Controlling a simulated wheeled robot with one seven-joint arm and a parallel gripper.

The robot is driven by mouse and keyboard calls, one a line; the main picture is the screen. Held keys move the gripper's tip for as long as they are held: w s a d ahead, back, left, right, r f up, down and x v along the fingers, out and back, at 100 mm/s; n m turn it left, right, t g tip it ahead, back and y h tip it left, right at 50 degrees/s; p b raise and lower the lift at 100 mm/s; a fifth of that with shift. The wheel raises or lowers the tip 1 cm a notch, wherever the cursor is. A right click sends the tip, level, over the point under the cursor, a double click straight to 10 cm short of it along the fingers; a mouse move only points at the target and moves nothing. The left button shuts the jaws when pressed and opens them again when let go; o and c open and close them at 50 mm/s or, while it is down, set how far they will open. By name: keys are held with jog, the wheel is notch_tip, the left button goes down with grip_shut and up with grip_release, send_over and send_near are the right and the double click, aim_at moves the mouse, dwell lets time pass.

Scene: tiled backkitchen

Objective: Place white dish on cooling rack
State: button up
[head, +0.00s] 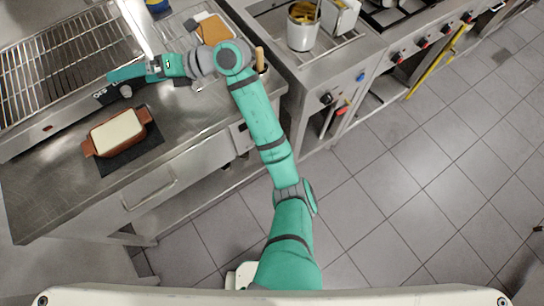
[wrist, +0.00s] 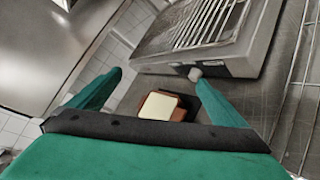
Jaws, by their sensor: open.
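A rectangular dish (head: 117,129) with a pale white inside and brown-orange outer walls and end handles sits on a dark mat (head: 128,157) on the steel counter. It also shows in the wrist view (wrist: 160,106), beyond and between my fingers. My gripper (head: 112,75) is open and empty, above the counter beside the grill, apart from the dish and farther back. In the wrist view my gripper (wrist: 158,78) has its two green fingers spread wide. A wire rack, seemingly the cooling rack (wrist: 299,80), is at the right of the wrist view; in the head view my arm partly covers it.
A grill with a barred top (head: 62,60) and front knob stands on the counter at left. Brown and white flat items (head: 212,29) lie at the back. A pot (head: 303,35) stands on the unit to the right. Bare counter (head: 50,185) lies left of the mat.

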jog(key=s+r+m+y, duration=0.3)
jog(key=s+y, duration=0.3)
jog(key=s, duration=0.2)
jog(key=s+d+m+t+y, duration=0.2)
jog(key=s+d+m+t, duration=0.2)
jog(key=d+m+t, duration=0.65)
jog(key=s+d+f+m+t+h, duration=0.4)
jog(key=s+d+f+m+h, duration=1.7)
jog(key=m, duration=0.8)
jog(key=shift+s+d+m+t+h, duration=0.4)
jog(key=shift+d+h, duration=0.5)
jog(key=shift+h, duration=0.2)
